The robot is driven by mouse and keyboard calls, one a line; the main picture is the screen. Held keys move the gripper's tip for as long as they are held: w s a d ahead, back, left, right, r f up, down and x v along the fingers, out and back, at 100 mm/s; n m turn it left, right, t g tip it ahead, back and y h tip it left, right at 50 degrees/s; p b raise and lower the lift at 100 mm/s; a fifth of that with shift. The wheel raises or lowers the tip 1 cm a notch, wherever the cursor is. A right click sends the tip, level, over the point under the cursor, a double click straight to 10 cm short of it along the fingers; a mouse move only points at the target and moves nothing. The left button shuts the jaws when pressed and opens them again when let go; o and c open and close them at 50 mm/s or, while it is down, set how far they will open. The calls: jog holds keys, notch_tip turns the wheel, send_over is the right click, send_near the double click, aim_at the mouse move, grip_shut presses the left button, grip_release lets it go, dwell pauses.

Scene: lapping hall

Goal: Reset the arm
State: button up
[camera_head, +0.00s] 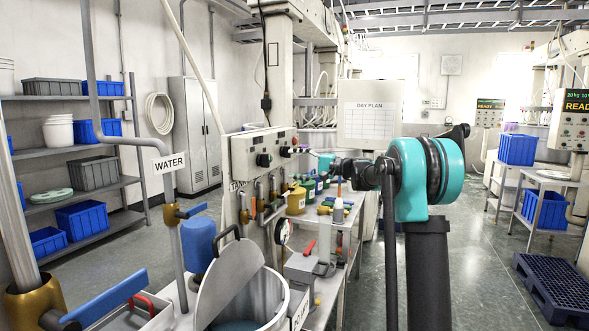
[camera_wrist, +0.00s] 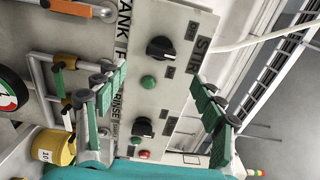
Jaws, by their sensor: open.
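My gripper (camera_wrist: 152,100) is open and empty in the wrist view, its two green-padded fingers spread apart. Between and beyond the fingers is a grey control panel (camera_wrist: 150,62), tilted in the picture, with black knobs (camera_wrist: 160,48), green buttons and a red button. No contact with the panel shows. In the head view my arm with its teal joint reaches left from the right of centre. Its gripper end (camera_head: 300,152) is small there, in front of or near the right end of the panel (camera_head: 252,158).
Below the panel are pipes, valves and a bench (camera_head: 325,230) with several bottles. A metal tank with a raised lid (camera_head: 228,283) and a blue-handled valve (camera_head: 110,298) stand at front left. Shelves (camera_head: 70,146) line the left. Floor is clear on the right before a blue pallet (camera_head: 555,285).

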jog(key=s+d+f+n+g+h, duration=0.1)
jog(key=s+d+f+h, duration=0.25)
jog(key=s+f, duration=0.75)
jog(key=s+d+f+n+g+h, duration=0.1)
jog(key=s+d+f+h, duration=0.3)
jog(key=s+f, duration=0.75)
jog(key=s+d+f+h, duration=0.3)
jog(key=s+f, duration=0.3)
jog(key=s, duration=0.2)
jog(key=s+d+f+n+h, duration=0.1)
jog(key=s+d+f+h, duration=0.2)
jog(key=s+d+f, duration=0.3)
jog(key=s+d+f+h, duration=0.3)
jog(key=s+d+f, duration=0.2)
jog(key=s, duration=0.6)
jog(key=shift+d+f+n, duration=0.2)
jog(key=shift+f+n, duration=0.2)
jog(key=shift+f, duration=0.05)
